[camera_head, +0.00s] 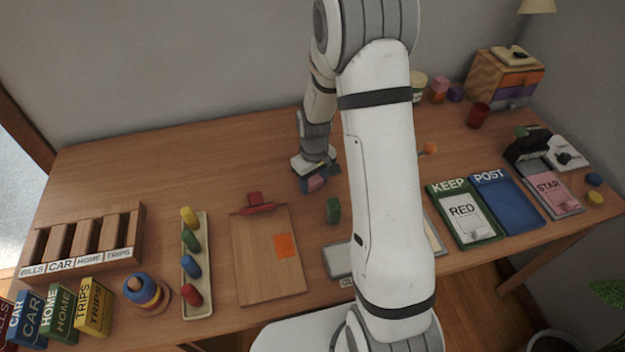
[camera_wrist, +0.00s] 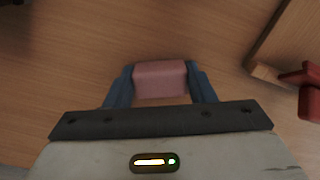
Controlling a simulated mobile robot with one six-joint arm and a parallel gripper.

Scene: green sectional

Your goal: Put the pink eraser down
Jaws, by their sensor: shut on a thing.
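The pink eraser (camera_wrist: 160,79) is between the two blue fingers of my gripper (camera_wrist: 160,85) in the wrist view. The fingers touch it on both sides. In the head view my gripper (camera_head: 316,184) points down over the back middle of the wooden desk (camera_head: 190,150), and a bit of the pink eraser (camera_head: 316,183) shows between the fingers. I cannot tell whether the eraser touches the desk or is held just above it.
A clipboard (camera_head: 262,270) with a red clip (camera_head: 256,202) lies to the front left. A green block (camera_head: 333,210) stands in front of my gripper. The KEEP tray (camera_head: 490,238) and POST tray (camera_head: 507,204) are to the right. The desk's back left is clear.

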